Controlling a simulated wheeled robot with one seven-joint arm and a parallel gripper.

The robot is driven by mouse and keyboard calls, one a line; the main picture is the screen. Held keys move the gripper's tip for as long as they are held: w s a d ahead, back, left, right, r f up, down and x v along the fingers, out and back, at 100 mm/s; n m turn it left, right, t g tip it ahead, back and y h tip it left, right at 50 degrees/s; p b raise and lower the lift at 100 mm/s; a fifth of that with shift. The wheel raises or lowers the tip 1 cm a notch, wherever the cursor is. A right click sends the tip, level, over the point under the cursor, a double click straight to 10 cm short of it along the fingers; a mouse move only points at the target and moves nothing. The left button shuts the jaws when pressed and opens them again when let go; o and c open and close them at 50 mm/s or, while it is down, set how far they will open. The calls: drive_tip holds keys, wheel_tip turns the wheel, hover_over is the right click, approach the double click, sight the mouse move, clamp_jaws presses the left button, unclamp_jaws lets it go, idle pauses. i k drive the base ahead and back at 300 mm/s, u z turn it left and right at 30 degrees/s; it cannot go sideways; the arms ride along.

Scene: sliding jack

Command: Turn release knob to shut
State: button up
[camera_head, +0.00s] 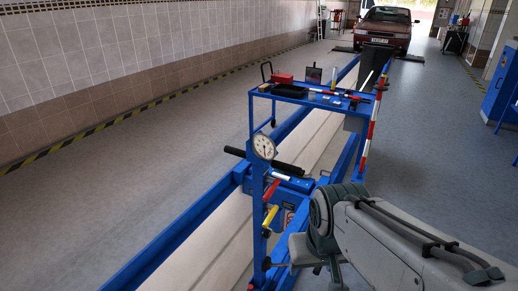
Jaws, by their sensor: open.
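The blue sliding jack (290,187) spans the pit, with a round white dial gauge (264,146) on an upright blue post. Yellow and red-and-white levers stick out beside the post. Small dark knobs sit low on the post, one below the yellow lever (265,232) and one lower down (266,263). I cannot tell for sure which is the release knob, or how far it is turned. My gripper (281,265) is open at the lower middle, close to the right of the lower knob. My wrist partly covers the gripper, and contact with the knob cannot be made out.
A blue tool cart (318,98) with tools on top stands behind the jack. Blue rails (190,232) edge the pit. A red car (386,27) is at the far end. Grey floor is open on both sides; a blue cabinet (500,85) stands at the right.

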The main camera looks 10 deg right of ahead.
sight(267, 234)
drive_tip(key=k, duration=0.65)
drive_tip(key=z, duration=0.5)
drive_tip(key=i, duration=1.25)
drive_tip(key=u, duration=0.8)
